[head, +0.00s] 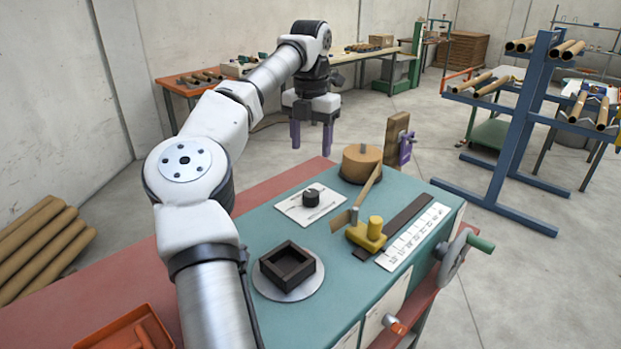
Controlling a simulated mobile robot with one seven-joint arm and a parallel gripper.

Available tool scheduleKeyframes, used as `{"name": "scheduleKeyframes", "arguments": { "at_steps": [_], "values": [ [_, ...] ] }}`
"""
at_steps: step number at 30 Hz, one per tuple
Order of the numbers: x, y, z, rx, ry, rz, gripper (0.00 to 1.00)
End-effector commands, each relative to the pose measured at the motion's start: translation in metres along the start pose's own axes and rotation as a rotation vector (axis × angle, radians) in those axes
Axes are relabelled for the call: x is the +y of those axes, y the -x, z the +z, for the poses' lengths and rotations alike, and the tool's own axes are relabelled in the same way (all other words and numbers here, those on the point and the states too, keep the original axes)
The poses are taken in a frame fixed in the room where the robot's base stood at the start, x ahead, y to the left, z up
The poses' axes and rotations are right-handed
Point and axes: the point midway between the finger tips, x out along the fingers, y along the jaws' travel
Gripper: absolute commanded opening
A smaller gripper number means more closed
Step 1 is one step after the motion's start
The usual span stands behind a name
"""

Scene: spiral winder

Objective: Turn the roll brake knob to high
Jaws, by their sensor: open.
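A small black knob (311,197) sits on a pale plate (297,213) on the teal bench top; it looks like the roll brake knob. Marks on the plate are too small to read, so its setting cannot be told. My gripper (311,143) hangs above and beyond the knob, pointing down, with its two purple fingers apart and nothing between them. It does not touch the knob.
A brown roll (361,164) stands right of the knob, with a strip running to a yellow guide (367,232) beside a white scale (413,236). A dark square frame (287,266) sits nearer. A handwheel (453,258) is on the right side. Bench around the plate is clear.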

Motion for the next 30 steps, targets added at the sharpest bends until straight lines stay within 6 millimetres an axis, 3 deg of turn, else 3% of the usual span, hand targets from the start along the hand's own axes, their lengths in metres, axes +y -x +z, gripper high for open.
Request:
{"name": "scheduleKeyframes", "arguments": {
  "at_steps": [7,21,30],
  "values": [
    [0.002,-0.014,-0.001,0.005,0.003,0.003,0.59],
    [0.001,-0.106,-0.002,0.005,0.002,0.001,0.59],
    [0.001,-0.136,-0.001,0.003,0.002,0.002,0.59]
  ]
}}
